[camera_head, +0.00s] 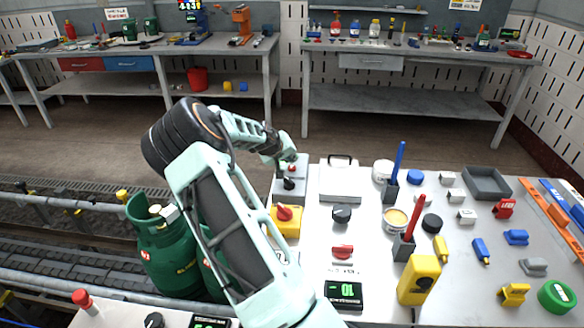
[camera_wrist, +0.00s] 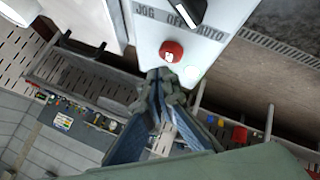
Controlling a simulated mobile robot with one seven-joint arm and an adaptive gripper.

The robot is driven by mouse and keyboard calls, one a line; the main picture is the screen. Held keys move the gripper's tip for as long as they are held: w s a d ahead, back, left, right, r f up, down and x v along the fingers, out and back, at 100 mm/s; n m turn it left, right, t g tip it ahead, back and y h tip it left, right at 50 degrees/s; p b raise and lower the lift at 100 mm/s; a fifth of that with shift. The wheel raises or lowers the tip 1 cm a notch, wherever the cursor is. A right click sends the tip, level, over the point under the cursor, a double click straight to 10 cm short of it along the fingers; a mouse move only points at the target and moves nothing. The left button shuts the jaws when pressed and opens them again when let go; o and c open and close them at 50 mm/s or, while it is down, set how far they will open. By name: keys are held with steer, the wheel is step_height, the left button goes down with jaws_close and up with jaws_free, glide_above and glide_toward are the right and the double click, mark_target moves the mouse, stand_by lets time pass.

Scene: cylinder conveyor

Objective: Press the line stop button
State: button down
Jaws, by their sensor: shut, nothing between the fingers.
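A small round red button (camera_head: 292,168) sits on a light grey control box (camera_head: 277,190), behind a black selector knob (camera_head: 289,184). In the wrist view the red button (camera_wrist: 171,51) is close beyond my fingertips, beside the JOG, OFF, AUTO selector (camera_wrist: 188,14). No label naming the line stop is readable. My gripper (camera_head: 288,157) is at the far end of the box, close to the button. In the wrist view my gripper (camera_wrist: 163,76) is shut and empty, its tips just below the button. I cannot tell whether they touch it.
A yellow box with a red knob (camera_head: 285,212) is in front of the control box. Another red button (camera_head: 82,298) stands at lower left. Green gas cylinders (camera_head: 160,250) are on the conveyor at left. The panel (camera_head: 455,245) at right is crowded with blocks, pens and tools.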

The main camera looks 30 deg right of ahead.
mark_target(291, 168)
steer(key=shift+f, duration=0.1)
steer(key=shift+f+b, duration=0.35)
steer(key=shift+b, duration=0.2)
steer(key=shift+f+b, duration=0.5)
stand_by(0.6)
steer(key=shift+r, duration=0.1)
steer(key=shift+r+p, duration=0.35)
steer(key=shift+r, duration=0.45)
steer(key=shift+r+p, duration=1.1)
steer(key=shift+r, duration=1.45)
